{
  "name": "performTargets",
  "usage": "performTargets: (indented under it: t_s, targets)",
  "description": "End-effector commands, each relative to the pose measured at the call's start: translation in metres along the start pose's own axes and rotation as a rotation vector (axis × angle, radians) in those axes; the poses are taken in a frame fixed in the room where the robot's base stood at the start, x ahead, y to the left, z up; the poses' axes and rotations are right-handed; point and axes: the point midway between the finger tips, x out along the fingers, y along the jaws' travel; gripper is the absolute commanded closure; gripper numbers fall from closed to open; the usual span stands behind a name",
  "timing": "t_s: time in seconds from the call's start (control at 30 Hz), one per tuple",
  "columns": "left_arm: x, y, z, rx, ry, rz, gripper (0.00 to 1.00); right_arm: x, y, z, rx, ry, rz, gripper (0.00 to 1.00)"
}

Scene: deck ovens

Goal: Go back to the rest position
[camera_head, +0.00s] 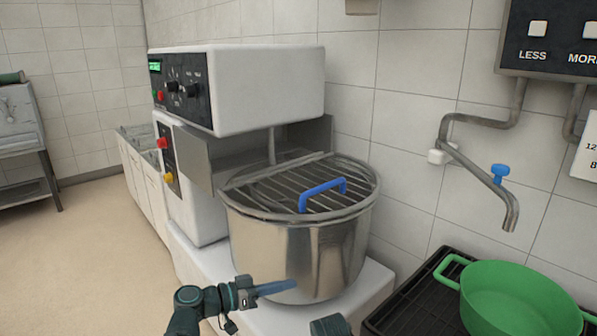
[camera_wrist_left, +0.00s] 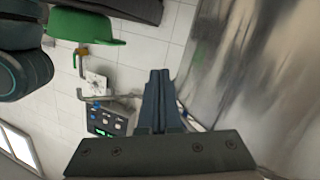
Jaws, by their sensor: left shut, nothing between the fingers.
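My left gripper (camera_head: 276,287) is in the lower middle of the head view, in front of the lower part of the steel mixer bowl (camera_head: 290,245). Its fingers are shut with nothing between them. In the left wrist view the closed fingers (camera_wrist_left: 159,80) stand together beside the blurred shiny bowl wall (camera_wrist_left: 235,70). I cannot tell whether the fingertips touch the bowl. A dark teal part of my arm shows at the bottom centre of the head view; no right gripper fingers are visible.
The white mixer (camera_head: 255,85) has a wire guard with a blue handle (camera_head: 322,190) over its bowl. A green pot (camera_head: 520,300) sits on a black rack (camera_head: 425,292) at lower right, under a wall tap (camera_head: 480,175). Open floor (camera_head: 90,250) lies at the left.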

Motion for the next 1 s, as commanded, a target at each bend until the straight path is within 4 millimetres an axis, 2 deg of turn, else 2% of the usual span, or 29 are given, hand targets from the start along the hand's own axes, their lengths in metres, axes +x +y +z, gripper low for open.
performTargets:
  t_s: [0.03,0.1,0.2,0.3,0.43,0.6,0.83,0.9,1.0]
  targets:
    - [0.017,0.017,0.028,-0.044,-0.121,0.026,1.0,0.0,0.0,0.0,0.0,0.0,0.0,0.47]
    - [0.03,0.034,0.067,-0.111,-0.3,0.031,1.0,0.0,0.0,0.0,0.0,0.0,0.0,0.47]
    - [0.037,0.053,0.12,-0.194,-0.553,-0.006,1.0,0.0,0.0,0.0,0.0,0.0,0.0,0.47]
    - [0.031,0.067,0.166,-0.26,-0.791,-0.096,1.0,0.0,0.0,0.0,0.0,0.0,0.0,0.47]
    - [0.012,0.075,0.205,-0.308,-1.034,-0.27,1.0,0.0,0.0,0.0,0.0,0.0,0.0,0.47]
    - [-0.014,0.075,0.228,-0.321,-1.22,-0.506,1.0,0.0,0.0,0.0,0.0,0.0,0.0,0.47]
    - [-0.045,0.072,0.232,-0.29,-1.339,-0.824,1.0,0.0,0.0,0.0,0.0,0.0,0.0,0.47]
    - [-0.048,0.078,0.209,-0.297,-1.336,-0.821,1.0,-0.024,0.002,0.001,0.0,0.0,0.0,0.47]
    - [-0.05,0.084,0.191,-0.299,-1.335,-0.819,1.0,-0.043,0.004,0.003,0.001,0.0,-0.001,0.47]
